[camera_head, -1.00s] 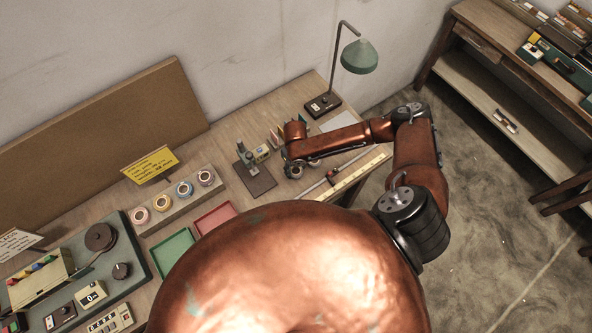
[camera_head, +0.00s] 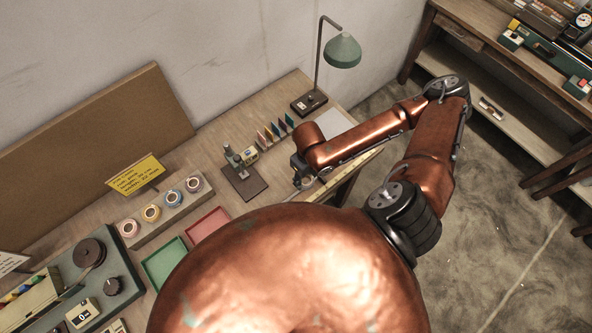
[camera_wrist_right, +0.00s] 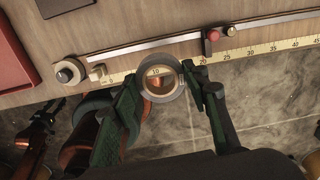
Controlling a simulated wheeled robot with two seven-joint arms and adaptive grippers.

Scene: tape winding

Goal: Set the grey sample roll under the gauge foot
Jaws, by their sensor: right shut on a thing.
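My right gripper (camera_wrist_right: 163,88) is shut on the grey sample roll (camera_wrist_right: 148,90), a pale ring with an open core, seen end-on between the fingers. In the head view, the right gripper (camera_head: 303,181) and the roll (camera_head: 309,184) are near the front edge of the bench, right of the gauge. The gauge (camera_head: 233,157) stands on a dark base plate (camera_head: 245,187); the space under its foot is too small to make out. A corner of the dark base plate shows at the top of the wrist view (camera_wrist_right: 62,5). My left gripper is not in view.
A yellow ruler (camera_wrist_right: 260,49) and a metal rail (camera_wrist_right: 135,49) with a red slider (camera_wrist_right: 210,37) run along the bench edge. A red tray (camera_head: 207,224), a green tray (camera_head: 164,262) and a rack of rolls (camera_head: 140,229) lie left. A lamp (camera_head: 342,51) stands behind.

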